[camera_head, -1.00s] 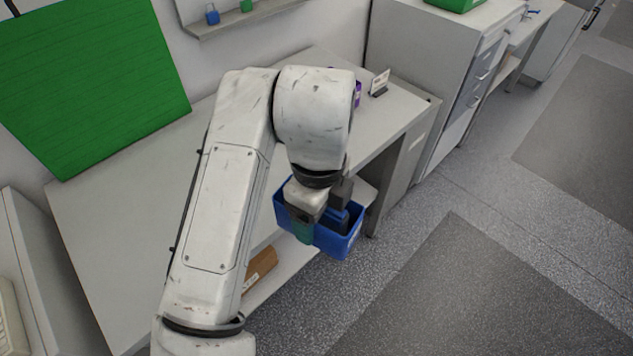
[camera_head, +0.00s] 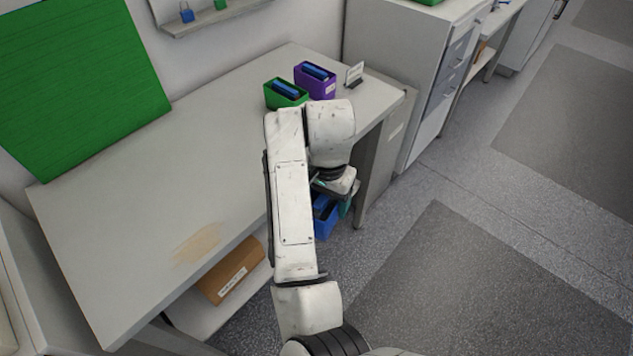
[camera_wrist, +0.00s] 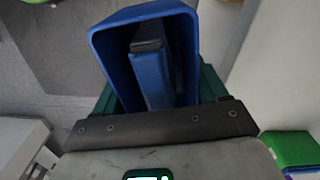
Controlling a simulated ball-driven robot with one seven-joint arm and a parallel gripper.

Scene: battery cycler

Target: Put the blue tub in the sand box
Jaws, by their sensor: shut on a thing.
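The blue tub (camera_head: 323,220) hangs in my gripper (camera_head: 343,194), beyond the front edge of the table and below its top. The wrist view shows the open blue tub (camera_wrist: 105,55) with a blue block (camera_wrist: 152,78) inside. My gripper's teal fingers show on both sides of the tub, shut on it. My arm hides part of the tub in the head view. A faint sand-coloured patch (camera_head: 197,244) marks the near part of the tabletop; whether it is the sand box I cannot tell.
A green tub (camera_head: 286,93) and a purple tub (camera_head: 316,80), each holding a blue block, stand at the table's far end beside a small card stand (camera_head: 354,74). A brown box (camera_head: 232,272) lies on the lower shelf. The tabletop's (camera_head: 130,200) middle is clear.

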